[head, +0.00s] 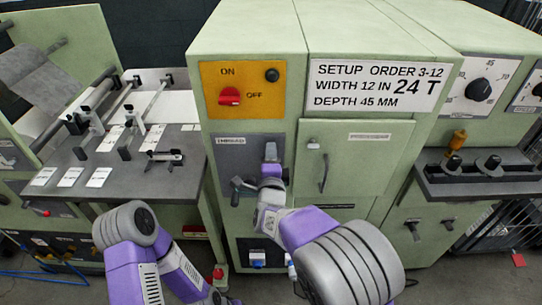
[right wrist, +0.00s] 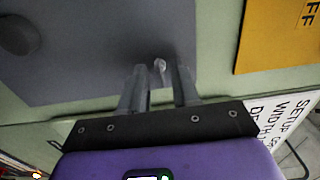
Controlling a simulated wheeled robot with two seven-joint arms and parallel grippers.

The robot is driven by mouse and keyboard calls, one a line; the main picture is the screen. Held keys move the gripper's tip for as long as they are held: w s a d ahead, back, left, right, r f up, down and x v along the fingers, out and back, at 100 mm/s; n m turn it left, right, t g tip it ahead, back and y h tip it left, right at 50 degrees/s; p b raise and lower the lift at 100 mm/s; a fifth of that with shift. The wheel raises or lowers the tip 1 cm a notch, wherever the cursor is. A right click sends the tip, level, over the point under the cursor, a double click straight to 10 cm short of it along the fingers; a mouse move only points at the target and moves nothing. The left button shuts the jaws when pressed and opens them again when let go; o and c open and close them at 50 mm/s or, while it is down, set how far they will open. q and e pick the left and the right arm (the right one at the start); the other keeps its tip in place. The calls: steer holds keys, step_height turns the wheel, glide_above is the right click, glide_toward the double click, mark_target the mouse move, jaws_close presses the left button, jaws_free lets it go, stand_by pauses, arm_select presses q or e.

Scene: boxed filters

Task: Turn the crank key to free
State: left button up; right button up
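The grey panel (head: 232,153) is on the green cabinet front, below the orange switch plate. A dark crank-like handle (head: 238,187) shows at the panel's lower left, beside my right wrist. In the right wrist view, a dark round knob (right wrist: 17,35) shows at the top left, clear of the fingers. My right gripper (head: 270,155) is at the panel. Its two fingers (right wrist: 160,82) stand apart, with a small shiny peg (right wrist: 160,66) at the gap between their tips. I cannot tell whether they touch it. My left gripper is out of view.
The orange plate (head: 243,90) carries a red ON/OFF switch (head: 230,96). A cabinet door (head: 350,160) with a handle is right of the grey panel. A work table (head: 120,165) stands at left. A dark shelf with knobs (head: 475,180) is at right.

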jaws_close()
steer(key=shift+n, duration=0.4)
steer(key=n+p, duration=0.4)
steer(key=n, duration=1.3)
stand_by(0.5)
